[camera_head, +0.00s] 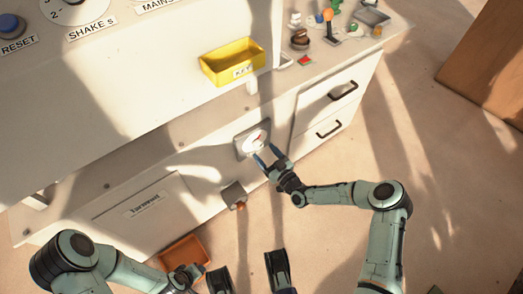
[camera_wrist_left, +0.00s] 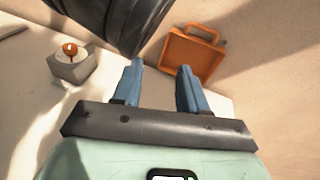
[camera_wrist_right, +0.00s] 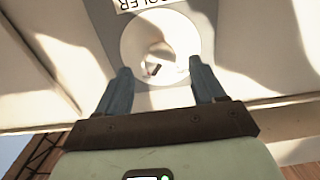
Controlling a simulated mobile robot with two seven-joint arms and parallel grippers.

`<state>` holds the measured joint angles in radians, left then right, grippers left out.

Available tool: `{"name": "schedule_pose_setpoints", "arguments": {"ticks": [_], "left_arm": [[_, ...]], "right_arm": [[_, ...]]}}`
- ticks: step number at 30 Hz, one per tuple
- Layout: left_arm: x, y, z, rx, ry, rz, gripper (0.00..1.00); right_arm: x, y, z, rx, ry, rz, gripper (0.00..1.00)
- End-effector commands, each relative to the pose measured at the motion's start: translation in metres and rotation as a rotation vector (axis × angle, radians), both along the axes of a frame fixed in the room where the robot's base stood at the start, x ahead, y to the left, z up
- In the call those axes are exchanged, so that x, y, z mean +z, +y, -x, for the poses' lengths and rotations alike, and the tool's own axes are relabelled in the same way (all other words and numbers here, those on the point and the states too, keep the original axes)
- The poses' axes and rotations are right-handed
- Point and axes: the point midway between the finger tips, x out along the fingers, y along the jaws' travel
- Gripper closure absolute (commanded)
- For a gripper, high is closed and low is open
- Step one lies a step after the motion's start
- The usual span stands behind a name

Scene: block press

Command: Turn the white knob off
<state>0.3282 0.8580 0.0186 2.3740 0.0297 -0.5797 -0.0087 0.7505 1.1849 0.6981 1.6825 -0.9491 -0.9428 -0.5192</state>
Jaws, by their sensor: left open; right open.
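The white knob (camera_wrist_right: 158,62) sits in a round white dial on the cabinet front, with a dark mark on it, in the right wrist view. In the head view the white dial (camera_head: 255,139) is on a grey plate, with a reddish mark. My right gripper (camera_head: 267,154) is open in front of the dial's lower right. In the right wrist view its fingertips (camera_wrist_right: 160,67) are spread on either side of the knob; contact cannot be told. My left gripper (camera_wrist_left: 160,68) is open and empty, low near the floor, away from the knob; its fingers are hard to make out in the head view.
A grey box with an orange top (camera_head: 234,195) juts from the cabinet front below the dial. An orange tray (camera_head: 185,252) lies near my left gripper. A yellow bin (camera_head: 232,64) and drawers with dark handles (camera_head: 343,91) are nearby.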

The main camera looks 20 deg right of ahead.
Motion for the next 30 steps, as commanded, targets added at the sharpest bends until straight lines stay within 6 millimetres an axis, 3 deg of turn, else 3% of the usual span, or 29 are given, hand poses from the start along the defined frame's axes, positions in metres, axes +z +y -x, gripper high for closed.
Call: {"name": "schedule_pose_setpoints", "arguments": {"ticks": [6,16,17,21,22,30], "left_arm": [[-0.013,0.002,0.013,0.003,0.044,0.002,0.57],[-0.014,0.002,0.016,0.003,0.053,0.003,0.57],[-0.014,0.002,0.015,0.003,0.053,0.003,0.57],[-0.014,0.002,0.015,0.003,0.052,0.002,0.57],[-0.014,0.002,0.015,0.003,0.052,0.002,0.57],[-0.013,0.002,0.015,0.003,0.050,0.003,0.57]], "right_arm": [[-0.001,0.009,-0.022,0.001,0.001,-0.001,0.31],[0.000,0.010,-0.026,0.001,0.001,-0.001,0.31],[0.000,0.010,-0.026,0.001,0.001,-0.001,0.34],[0.000,0.010,-0.025,0.001,0.001,-0.001,0.80],[0.000,0.010,-0.025,0.001,0.001,-0.001,0.87],[0.000,0.010,-0.025,0.001,-0.005,0.015,0.87]]}}
